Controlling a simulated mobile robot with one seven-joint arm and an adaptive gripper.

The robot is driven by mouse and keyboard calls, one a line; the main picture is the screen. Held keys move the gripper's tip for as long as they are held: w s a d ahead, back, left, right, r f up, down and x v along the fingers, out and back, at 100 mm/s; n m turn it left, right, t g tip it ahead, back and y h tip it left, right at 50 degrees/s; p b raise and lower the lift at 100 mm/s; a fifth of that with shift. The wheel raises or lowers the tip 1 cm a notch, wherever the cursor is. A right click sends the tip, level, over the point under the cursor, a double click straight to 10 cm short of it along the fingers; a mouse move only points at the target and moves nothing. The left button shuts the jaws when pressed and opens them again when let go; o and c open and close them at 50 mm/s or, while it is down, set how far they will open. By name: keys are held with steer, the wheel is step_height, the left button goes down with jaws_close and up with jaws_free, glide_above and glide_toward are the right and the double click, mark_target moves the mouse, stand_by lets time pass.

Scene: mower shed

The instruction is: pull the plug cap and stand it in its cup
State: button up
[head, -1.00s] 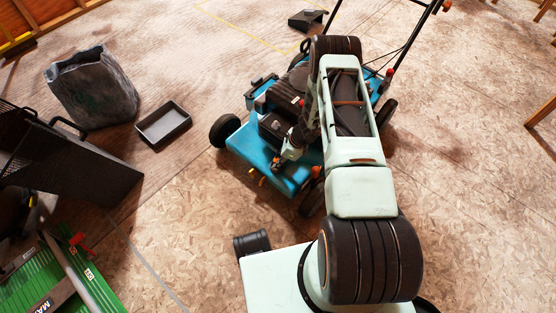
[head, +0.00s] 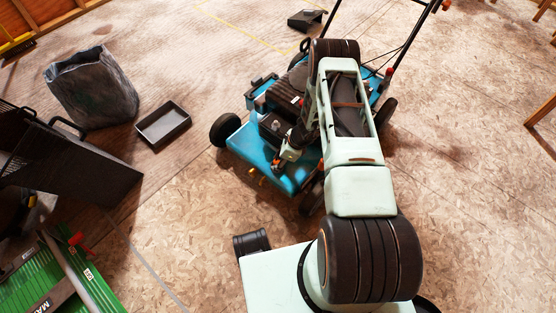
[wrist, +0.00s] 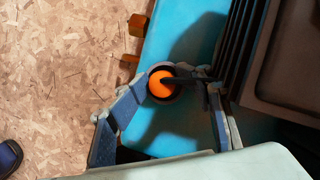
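The orange plug cap (wrist: 161,84) sits inside a dark round cup (wrist: 152,74) on the blue mower deck (wrist: 185,35) in the wrist view. I see its round orange end, and a black lead runs from it to the right. My gripper (wrist: 178,80) has its fingers spread on either side of the cap and cup. The left finger is close to the cup's rim, and the right finger stands apart from the cap. In the head view my gripper (head: 278,164) is low over the front of the deck, and the cap is too small to make out there.
The mower's dark engine housing (wrist: 295,60) rises right of the fingers. Small orange-brown parts (wrist: 137,25) stick out at the deck's edge. On the floor are a black tray (head: 163,125), a grey bag-like container (head: 92,88) and a green box (head: 45,275).

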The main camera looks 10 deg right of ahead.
steer(key=shift+s+a+f, duration=0.1)
steer(key=shift+s+f, duration=0.1)
steer(key=shift+s, duration=0.1)
steer(key=shift+d+r, duration=0.25)
steer(key=shift+r, duration=0.2)
steer(key=v, duration=1.1)
steer(key=shift+r, duration=0.25)
steer(key=shift+w, duration=0.15)
